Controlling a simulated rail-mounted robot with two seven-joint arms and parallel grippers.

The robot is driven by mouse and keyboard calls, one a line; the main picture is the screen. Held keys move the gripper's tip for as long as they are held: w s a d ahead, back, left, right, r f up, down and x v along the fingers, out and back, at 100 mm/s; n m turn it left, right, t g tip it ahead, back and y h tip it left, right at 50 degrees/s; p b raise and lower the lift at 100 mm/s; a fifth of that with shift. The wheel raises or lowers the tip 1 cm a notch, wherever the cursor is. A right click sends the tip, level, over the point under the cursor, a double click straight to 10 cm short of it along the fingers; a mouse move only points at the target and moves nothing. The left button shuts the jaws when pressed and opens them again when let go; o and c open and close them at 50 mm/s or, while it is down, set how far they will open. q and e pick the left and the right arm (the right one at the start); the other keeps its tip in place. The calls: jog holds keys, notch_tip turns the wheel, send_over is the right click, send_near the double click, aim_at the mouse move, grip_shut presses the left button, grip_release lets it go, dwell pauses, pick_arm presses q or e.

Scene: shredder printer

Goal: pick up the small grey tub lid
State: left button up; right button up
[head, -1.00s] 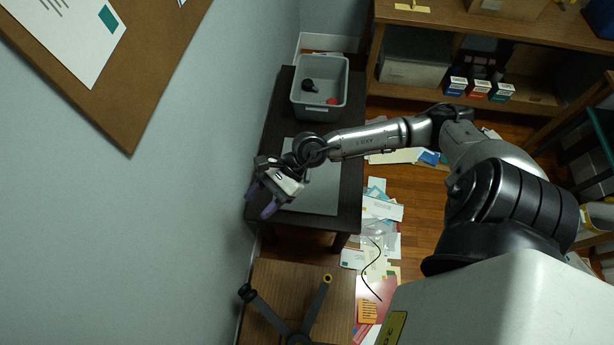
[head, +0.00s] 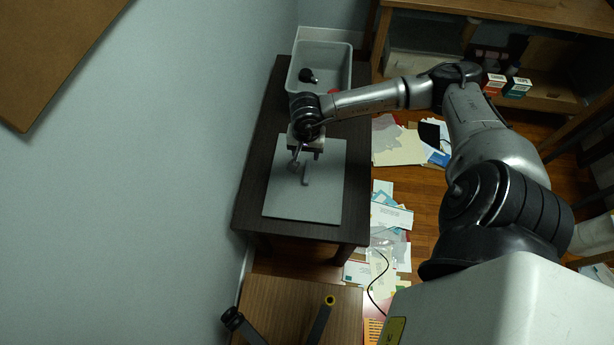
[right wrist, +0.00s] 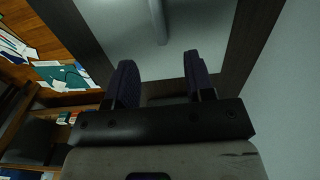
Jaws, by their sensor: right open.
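The small grey tub lid (head: 300,208) lies flat on a dark table (head: 265,150). Its raised bar handle (head: 306,176) stands near its middle. The lid also shows in the right wrist view (right wrist: 110,30), with the handle (right wrist: 158,20) at the top, beyond the fingers. My right gripper (head: 307,160) is open and empty over the lid's far part, close to the handle; the wrist view shows its two dark fingers apart (right wrist: 160,68). Contact with the lid cannot be told. My left gripper is out of view.
A grey tub (head: 340,82) with a black item (head: 308,76) stands on the table behind the lid. The wall (head: 190,150) is close on the left. Papers (head: 390,212) lie on the floor at right. A wooden surface (head: 285,295) is in front.

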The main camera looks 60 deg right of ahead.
aim_at(307, 171)
notch_tip(307, 171, down, 6)
jog(key=shift+r+b, duration=0.1)
jog(key=shift+b, duration=0.8)
notch_tip(307, 171, down, 4)
jog(key=b, duration=0.2)
jog(key=shift+s+f+b, duration=0.15)
jog(key=shift+f+b, duration=0.05)
jog(key=shift+b, duration=0.2)
jog(key=shift+f, duration=0.4)
grip_shut()
